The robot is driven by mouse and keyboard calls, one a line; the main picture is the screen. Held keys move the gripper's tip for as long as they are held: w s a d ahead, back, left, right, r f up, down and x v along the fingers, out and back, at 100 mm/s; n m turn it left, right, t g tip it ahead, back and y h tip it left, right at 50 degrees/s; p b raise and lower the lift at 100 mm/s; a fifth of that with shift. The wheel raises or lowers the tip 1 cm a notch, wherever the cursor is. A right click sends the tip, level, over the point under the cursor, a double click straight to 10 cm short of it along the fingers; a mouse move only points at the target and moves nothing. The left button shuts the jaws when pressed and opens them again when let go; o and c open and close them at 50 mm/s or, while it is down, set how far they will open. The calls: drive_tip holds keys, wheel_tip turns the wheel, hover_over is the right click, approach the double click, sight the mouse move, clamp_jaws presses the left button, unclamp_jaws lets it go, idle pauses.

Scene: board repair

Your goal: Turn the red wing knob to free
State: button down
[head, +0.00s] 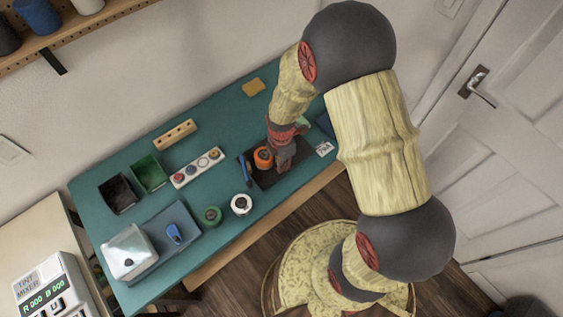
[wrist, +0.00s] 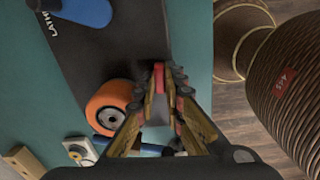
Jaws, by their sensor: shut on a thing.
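My gripper (wrist: 165,84) is over the dark board (wrist: 120,45), pointing away from the camera. Its fingers are closed in on a small red piece (wrist: 159,76) between the tips, which looks like the red wing knob; most of it is hidden by the fingers. In the head view my gripper (head: 284,160) is low over the dark board (head: 267,180), and the knob cannot be made out there. An orange wheel (wrist: 111,107) is on the board, left of my fingers; it also shows in the head view (head: 263,157).
A blue part (wrist: 85,9) is at the board's far end. A blue tool (head: 244,170) lies left of the board.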

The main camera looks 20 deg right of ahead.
drive_tip(key=shift+n, duration=0.6)
drive_tip(key=c, duration=1.9)
unclamp_jaws()
wheel_tip(320, 180, up, 12)
